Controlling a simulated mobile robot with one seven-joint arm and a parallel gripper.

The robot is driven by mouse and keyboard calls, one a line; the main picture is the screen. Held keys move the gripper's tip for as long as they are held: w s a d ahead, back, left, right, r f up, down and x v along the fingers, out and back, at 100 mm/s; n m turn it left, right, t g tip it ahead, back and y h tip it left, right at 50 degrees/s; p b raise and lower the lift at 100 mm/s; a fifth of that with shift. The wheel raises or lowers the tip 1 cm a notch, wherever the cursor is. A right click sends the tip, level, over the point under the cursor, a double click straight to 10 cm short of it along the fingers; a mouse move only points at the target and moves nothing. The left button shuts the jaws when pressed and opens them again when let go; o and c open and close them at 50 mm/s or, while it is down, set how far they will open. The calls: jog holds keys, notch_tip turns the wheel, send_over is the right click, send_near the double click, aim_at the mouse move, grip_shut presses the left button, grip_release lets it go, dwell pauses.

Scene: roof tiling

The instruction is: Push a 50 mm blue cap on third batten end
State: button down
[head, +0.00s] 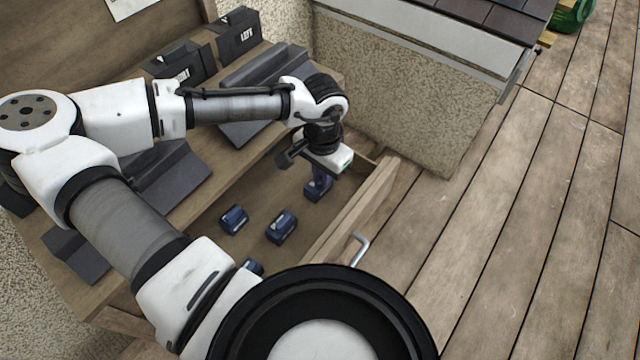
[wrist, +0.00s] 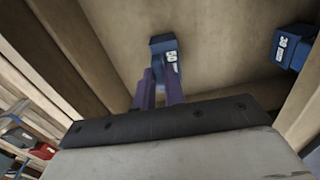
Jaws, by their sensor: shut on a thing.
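My gripper (head: 320,178) reaches down into an open wooden drawer (head: 365,205) and is shut on a blue cap (head: 316,192). In the wrist view, the purple fingers (wrist: 163,82) close on this blue cap (wrist: 164,45), whose white print looks like 50. The cap is at the drawer's far end; whether it touches the floor I cannot tell. Other blue caps lie in the drawer: one at left (head: 234,219), one in the middle (head: 282,226) and one nearer (head: 252,266), partly hidden by my arm. Pale wood, possibly batten ends (head: 545,40), shows beside the roof.
The drawer has a metal handle (head: 360,248) on its front. Dark tiles (head: 165,185) and black boxes (head: 238,32) lie on the bench above. A rough-plastered wall (head: 400,95) carries the tiled roof edge (head: 490,15).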

jog(key=shift+r+p, duration=2.45)
jog(key=shift+r, duration=0.1)
